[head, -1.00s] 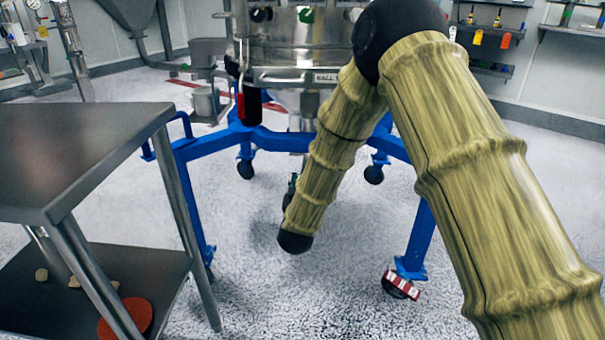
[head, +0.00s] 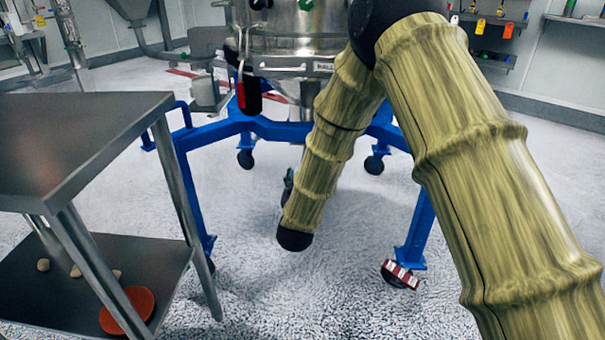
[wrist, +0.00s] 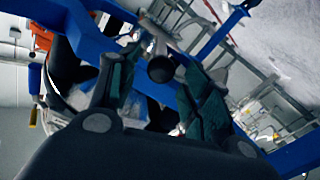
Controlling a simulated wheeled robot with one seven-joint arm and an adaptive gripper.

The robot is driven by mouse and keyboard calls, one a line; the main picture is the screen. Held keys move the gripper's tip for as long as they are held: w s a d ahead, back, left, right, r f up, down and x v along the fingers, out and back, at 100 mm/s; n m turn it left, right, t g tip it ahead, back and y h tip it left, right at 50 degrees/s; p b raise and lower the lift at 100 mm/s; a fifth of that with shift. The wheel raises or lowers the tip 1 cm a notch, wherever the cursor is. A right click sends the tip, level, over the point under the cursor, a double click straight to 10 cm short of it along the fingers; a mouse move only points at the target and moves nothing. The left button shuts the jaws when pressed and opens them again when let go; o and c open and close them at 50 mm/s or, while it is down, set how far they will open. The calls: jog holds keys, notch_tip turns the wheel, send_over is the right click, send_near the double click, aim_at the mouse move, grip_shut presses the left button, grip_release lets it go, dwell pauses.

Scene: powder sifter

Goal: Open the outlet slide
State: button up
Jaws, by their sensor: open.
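The steel powder sifter (head: 285,33) stands on a blue wheeled frame (head: 262,130) at the top middle of the head view. In the wrist view, a round black knob (wrist: 161,69) on a metal rod shows between and beyond my fingertips. It may be the outlet slide's handle; I cannot tell. My gripper (wrist: 152,88) is open, its two dark green-padded fingers spread on either side of the knob in the picture. I see no contact. In the head view my arm hides most of the gripper and the sifter's underside.
A steel table (head: 75,140) with a lower shelf (head: 75,290) stands at the left. A red disc (head: 127,311) and small tan pieces lie on that shelf. Blue frame bars (wrist: 185,160) run close around my gripper. Floor between table and frame is clear.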

jog(key=s+a, duration=0.1)
jog(key=s, duration=0.8)
jog(key=shift+s+a, duration=0.2)
jog(key=shift+a, duration=0.05)
jog(key=shift+f, duration=0.1)
jog(key=s+d+f+g+y, duration=0.1)
jog(key=s+d+f+g, duration=0.3)
jog(key=f, duration=0.5)
jog(key=s+d+f+g+y+p, duration=0.1)
jog(key=s+d+f+g, duration=0.15)
jog(key=s+f, duration=0.5)
jog(key=s+d+f+g, duration=0.3)
jog(key=s+d+f, duration=0.15)
jog(key=f, duration=0.45)
jog(key=s+d+f+m+g, duration=0.1)
jog(key=s+d+f+g, duration=0.15)
jog(key=s, duration=0.65)
jog(key=s+d+f+g+p, duration=0.1)
jog(key=s+d+f+g, duration=0.2)
jog(key=s, duration=0.6)
jog(key=s+d+f+m+g, duration=0.1)
jog(key=s+d+f+g, duration=0.2)
jog(key=s, duration=0.7)
notch_tip(320, 180, up, 37)
jog(key=a+p, duration=0.1)
jog(key=p, duration=3.7)
jog(key=shift+w+f+y, duration=0.15)
jog(key=shift+f+y, duration=0.05)
jog(key=shift+y, duration=0.2)
